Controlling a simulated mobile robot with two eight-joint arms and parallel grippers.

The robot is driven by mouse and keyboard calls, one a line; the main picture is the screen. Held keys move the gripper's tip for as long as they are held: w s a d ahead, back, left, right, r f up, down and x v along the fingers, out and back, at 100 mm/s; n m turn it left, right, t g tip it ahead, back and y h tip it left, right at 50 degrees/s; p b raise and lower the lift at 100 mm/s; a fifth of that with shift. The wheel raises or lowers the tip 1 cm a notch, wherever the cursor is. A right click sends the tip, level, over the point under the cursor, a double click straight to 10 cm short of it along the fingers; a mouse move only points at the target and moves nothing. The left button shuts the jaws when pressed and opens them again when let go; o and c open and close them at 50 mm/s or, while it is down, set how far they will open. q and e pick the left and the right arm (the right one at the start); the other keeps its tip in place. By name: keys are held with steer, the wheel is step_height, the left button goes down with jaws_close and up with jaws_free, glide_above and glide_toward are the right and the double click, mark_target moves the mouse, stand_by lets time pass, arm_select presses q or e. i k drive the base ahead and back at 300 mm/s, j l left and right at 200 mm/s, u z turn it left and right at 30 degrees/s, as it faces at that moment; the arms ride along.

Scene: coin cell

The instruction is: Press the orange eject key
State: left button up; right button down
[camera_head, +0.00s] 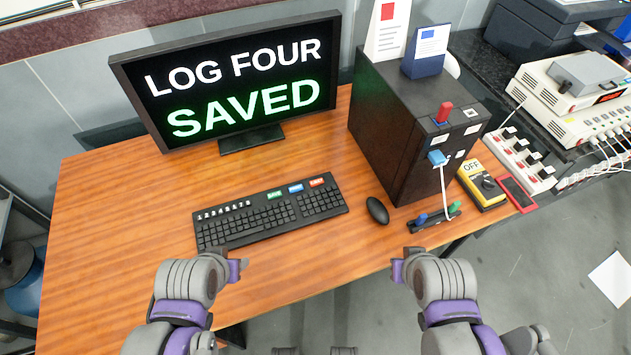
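A black keyboard (262,218) lies on the wooden desk in front of the monitor. Its top right edge carries a green key (274,195), a blue key (295,188) and an orange-red key (316,182); their lettering is too small to read. The monitor (236,80) reads "LOG FOUR SAVED". My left gripper (238,270) is over the desk's front part, below the keyboard in the picture and apart from it. My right gripper (398,270) is near the desk's front edge, below the mouse. Neither touches anything; their finger gaps cannot be made out.
A black mouse (377,210) lies right of the keyboard. A black computer tower (400,125) with a red stick and a blue plug stands behind it. A yellow meter (482,187) marked OFF lies to the right. The desk (110,220) is clear left of the keyboard.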

mark_target(318, 181)
steer(key=i+l+u, duration=0.55)
steer(key=l+u, duration=0.15)
steer(key=l, duration=0.2)
